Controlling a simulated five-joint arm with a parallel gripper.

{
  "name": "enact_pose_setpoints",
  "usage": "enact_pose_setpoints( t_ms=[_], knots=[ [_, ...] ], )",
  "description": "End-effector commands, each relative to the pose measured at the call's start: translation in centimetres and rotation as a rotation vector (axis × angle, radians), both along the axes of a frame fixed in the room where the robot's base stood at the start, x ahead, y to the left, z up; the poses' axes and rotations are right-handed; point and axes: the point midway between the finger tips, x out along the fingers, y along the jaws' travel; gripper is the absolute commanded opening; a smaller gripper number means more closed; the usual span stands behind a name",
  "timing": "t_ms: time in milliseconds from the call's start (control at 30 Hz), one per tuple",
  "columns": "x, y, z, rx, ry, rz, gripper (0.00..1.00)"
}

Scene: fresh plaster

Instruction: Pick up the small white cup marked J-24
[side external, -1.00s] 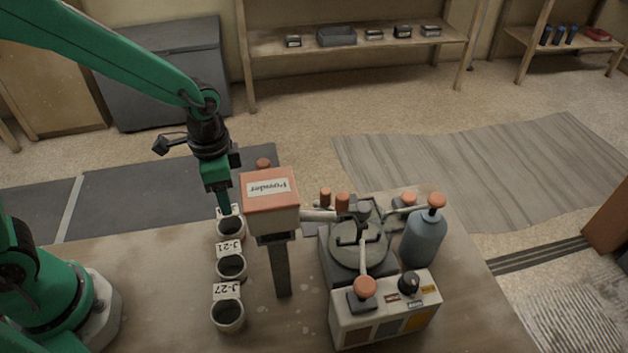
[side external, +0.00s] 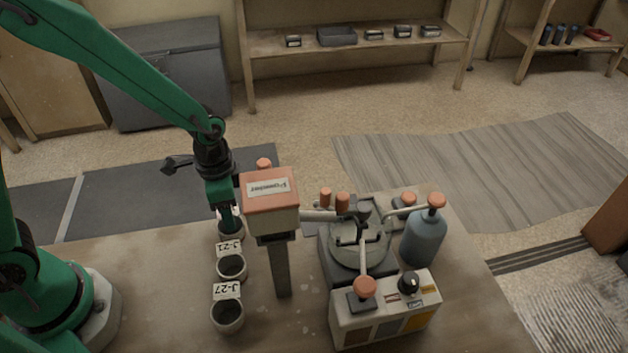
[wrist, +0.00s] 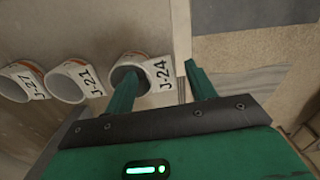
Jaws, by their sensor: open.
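The white cup marked J-24 (wrist: 158,77) is the rightmost of the row in the wrist view, its mouth facing the camera and its label on the right. In the side view the same cup (side external: 233,237) is the farthest of the row, its label hidden by my gripper (side external: 229,217). My gripper also shows in the wrist view (wrist: 161,69), open. Its left finger overlaps the cup's mouth and its right finger is to the right of the label. I cannot tell whether either finger touches the cup.
Cups J-21 (side external: 231,267) and J-27 (side external: 228,316) stand nearer in the same row. The orange-topped powder dispenser (side external: 270,202) stands close to the right of my gripper. A machine (side external: 385,310) and a blue-grey bottle (side external: 424,240) are farther right.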

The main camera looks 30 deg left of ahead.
Motion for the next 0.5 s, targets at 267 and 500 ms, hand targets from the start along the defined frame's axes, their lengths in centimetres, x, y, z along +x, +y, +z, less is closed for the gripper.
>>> enact_pose_setpoints(
  t_ms=[267, 500],
  knots=[
    [0.0, 0.0, 0.02, 0.0, 0.0, 0.0, 0.24],
    [0.0, 0.0, 0.02, 0.0, 0.0, 0.0, 0.08]
  ],
)
